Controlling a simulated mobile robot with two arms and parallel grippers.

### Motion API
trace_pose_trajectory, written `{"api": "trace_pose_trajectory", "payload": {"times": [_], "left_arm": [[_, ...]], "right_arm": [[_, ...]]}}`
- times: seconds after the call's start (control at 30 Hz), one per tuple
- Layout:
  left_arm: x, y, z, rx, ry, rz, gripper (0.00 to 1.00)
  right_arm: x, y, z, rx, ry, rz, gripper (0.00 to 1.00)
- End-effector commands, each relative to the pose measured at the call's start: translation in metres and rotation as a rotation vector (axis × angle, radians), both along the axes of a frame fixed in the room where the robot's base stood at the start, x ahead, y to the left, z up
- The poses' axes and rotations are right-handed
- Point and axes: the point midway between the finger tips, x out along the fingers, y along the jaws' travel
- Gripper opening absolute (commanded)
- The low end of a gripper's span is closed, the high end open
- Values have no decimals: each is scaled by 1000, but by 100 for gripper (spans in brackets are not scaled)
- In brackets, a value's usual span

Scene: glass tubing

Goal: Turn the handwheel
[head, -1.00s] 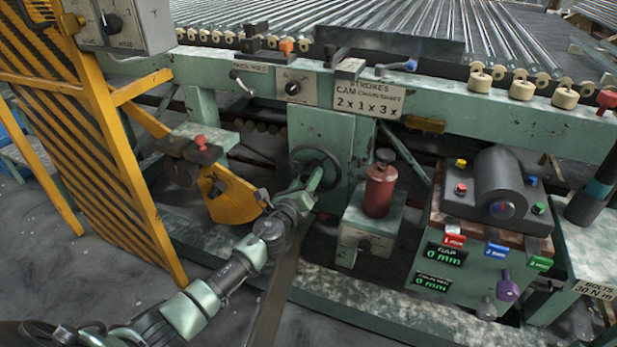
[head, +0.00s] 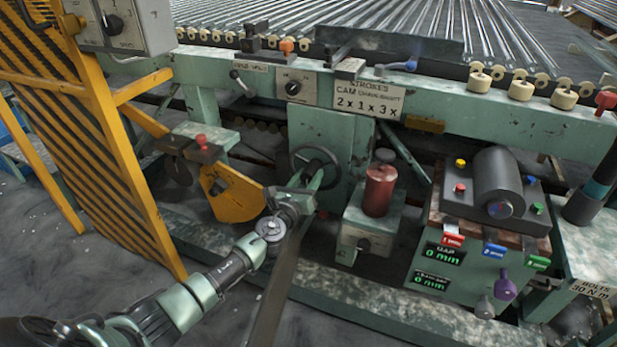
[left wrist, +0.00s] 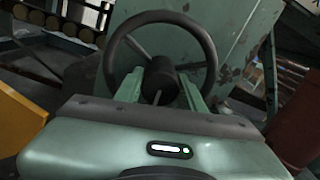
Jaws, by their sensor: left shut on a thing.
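The dark round handwheel (head: 335,161) stands upright on the green machine column in the middle of the head view. In the left wrist view, the rim of the handwheel (left wrist: 207,48) arches above and around my fingers, with its dark hub in the centre. My left gripper (head: 309,178) reaches it from the front. In the left wrist view, the two green fingers of my left gripper (left wrist: 160,86) lie on either side of the hub, shut on the handwheel's middle. The exact contact is partly hidden behind the gripper body. My right gripper is not in view.
A red cylinder (head: 379,190) on a green box stands close right of the wheel. A yellow bracket (head: 232,196) is to the left. A control box (head: 497,185) with coloured buttons is farther right. A yellow striped guard (head: 90,130) closes the left side.

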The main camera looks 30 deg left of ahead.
Motion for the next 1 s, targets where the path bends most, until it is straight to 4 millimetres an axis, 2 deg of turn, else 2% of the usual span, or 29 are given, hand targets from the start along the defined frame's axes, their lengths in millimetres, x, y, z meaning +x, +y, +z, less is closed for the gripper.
{"api": "trace_pose_trajectory", "payload": {"times": [0.13,0.17,0.2,0.23,0.57,0.67,1.0], "left_arm": [[0,0,-1,-1,2,0,0],[0,0,-1,-2,2,0,48],[0,0,-1,-2,2,0,59],[0,0,-1,-2,2,0,61],[-2,0,0,-2,1,0,61],[-13,-1,0,-1,3,-1,61],[-67,-5,-1,-3,4,-2,61]], "right_arm": [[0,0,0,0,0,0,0],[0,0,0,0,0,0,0],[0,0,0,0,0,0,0],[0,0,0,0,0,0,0],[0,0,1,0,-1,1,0],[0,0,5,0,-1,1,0],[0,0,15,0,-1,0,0]]}}
